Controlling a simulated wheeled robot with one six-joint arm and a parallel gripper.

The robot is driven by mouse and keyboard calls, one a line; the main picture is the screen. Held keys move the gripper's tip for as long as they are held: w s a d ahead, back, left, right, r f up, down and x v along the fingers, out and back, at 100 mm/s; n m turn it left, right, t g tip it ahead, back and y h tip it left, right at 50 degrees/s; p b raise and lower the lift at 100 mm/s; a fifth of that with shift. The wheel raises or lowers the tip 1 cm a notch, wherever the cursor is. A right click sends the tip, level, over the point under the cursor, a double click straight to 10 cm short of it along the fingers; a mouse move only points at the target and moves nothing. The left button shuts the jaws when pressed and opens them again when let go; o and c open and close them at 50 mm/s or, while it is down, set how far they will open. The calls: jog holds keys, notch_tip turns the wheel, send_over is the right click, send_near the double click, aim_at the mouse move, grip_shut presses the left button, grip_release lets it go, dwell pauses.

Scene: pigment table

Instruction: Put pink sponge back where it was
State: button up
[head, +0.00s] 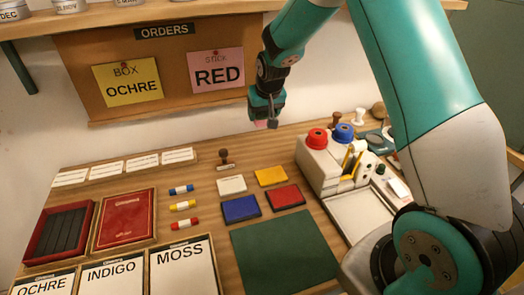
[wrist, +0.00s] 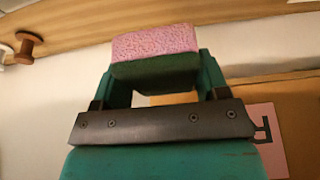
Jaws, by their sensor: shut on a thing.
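The pink sponge (wrist: 155,42) is held between the two fingers of my gripper (wrist: 156,72) in the wrist view. It has a pink speckled face and a dark green side. In the head view my gripper (head: 266,108) is in the air in front of the wall, below the orders board and above the back of the table. Only a small pink bit of the sponge (head: 262,124) shows under it there. The sponge is clear of the table.
A wooden-handled stamp (head: 224,158) stands below at the table's back. White, yellow, blue and red blocks (head: 240,208) lie by a green mat (head: 284,252). A white machine with red and blue knobs (head: 335,160) stands at right. The orders board (head: 180,70) hangs behind.

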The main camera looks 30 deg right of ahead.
aim_at(262, 156)
notch_tip(262, 156, down, 15)
jog(key=shift+a+r+p, duration=0.1)
jog(key=shift+p, duration=0.8)
jog(key=shift+f, duration=0.2)
jog(key=o, duration=0.9)
jog(key=shift+r, duration=0.1)
